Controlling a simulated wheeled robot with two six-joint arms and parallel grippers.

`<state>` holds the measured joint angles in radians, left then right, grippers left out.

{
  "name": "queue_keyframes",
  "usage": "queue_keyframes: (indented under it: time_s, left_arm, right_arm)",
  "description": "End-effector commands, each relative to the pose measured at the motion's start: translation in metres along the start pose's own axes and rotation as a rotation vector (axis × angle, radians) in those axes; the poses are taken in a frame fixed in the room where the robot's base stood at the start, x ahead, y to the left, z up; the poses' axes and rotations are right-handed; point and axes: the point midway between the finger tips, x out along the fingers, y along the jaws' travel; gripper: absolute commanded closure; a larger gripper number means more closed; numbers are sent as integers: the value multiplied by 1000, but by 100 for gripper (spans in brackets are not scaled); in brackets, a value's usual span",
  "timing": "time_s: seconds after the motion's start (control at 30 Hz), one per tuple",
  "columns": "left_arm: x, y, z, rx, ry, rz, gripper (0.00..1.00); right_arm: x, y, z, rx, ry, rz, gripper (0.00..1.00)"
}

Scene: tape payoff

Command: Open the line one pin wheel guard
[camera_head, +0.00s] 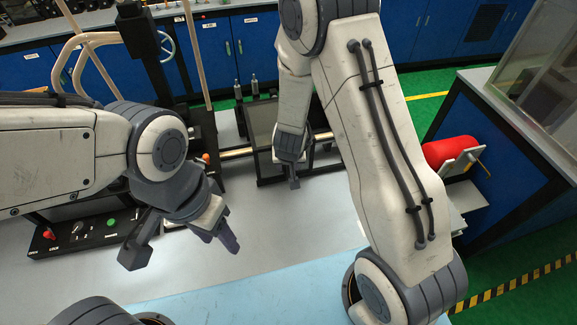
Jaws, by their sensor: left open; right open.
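A dark-framed, see-through panel (262,125), which looks like the pin wheel guard, stands upright around the pale rod at the middle of the bench. I cannot read a line number on it. My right gripper (292,172) points down in front of the panel's right part and hides some of it. Its jaws are open, though they show nearly edge-on; whether it touches the frame I cannot tell. My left gripper (182,248) is open and empty over the grey bench top, left of and nearer than the panel.
A black control box (85,232) with knobs and a green button lies at left, partly behind my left arm. A black column (142,45) with a handwheel (167,46) stands behind. A red roll (450,150) is at right. Bare bench top lies below the panel.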

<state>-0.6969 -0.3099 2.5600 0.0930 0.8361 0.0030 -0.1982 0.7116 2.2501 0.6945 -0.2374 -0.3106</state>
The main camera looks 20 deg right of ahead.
Motion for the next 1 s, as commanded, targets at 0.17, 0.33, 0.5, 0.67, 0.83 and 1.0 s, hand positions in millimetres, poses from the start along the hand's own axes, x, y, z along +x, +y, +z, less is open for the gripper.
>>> queue_keyframes:
  time_s: [0.17,0.33,0.5,0.67,0.83,1.0]
  left_arm:
    - [0,0,0,0,0,0,50]
    - [0,0,0,0,0,0,50]
    - [0,0,0,0,0,0,50]
    - [0,0,0,0,0,0,50]
    - [0,0,0,0,0,0,50]
    - [0,0,0,0,0,0,50]
  right_arm:
    - [0,0,0,0,0,0,78]
    - [0,0,0,0,0,0,100]
    - [0,0,0,0,0,0,100]
    - [0,0,0,0,0,0,100]
    - [-1,0,0,0,0,0,100]
    - [-1,0,0,0,0,0,100]
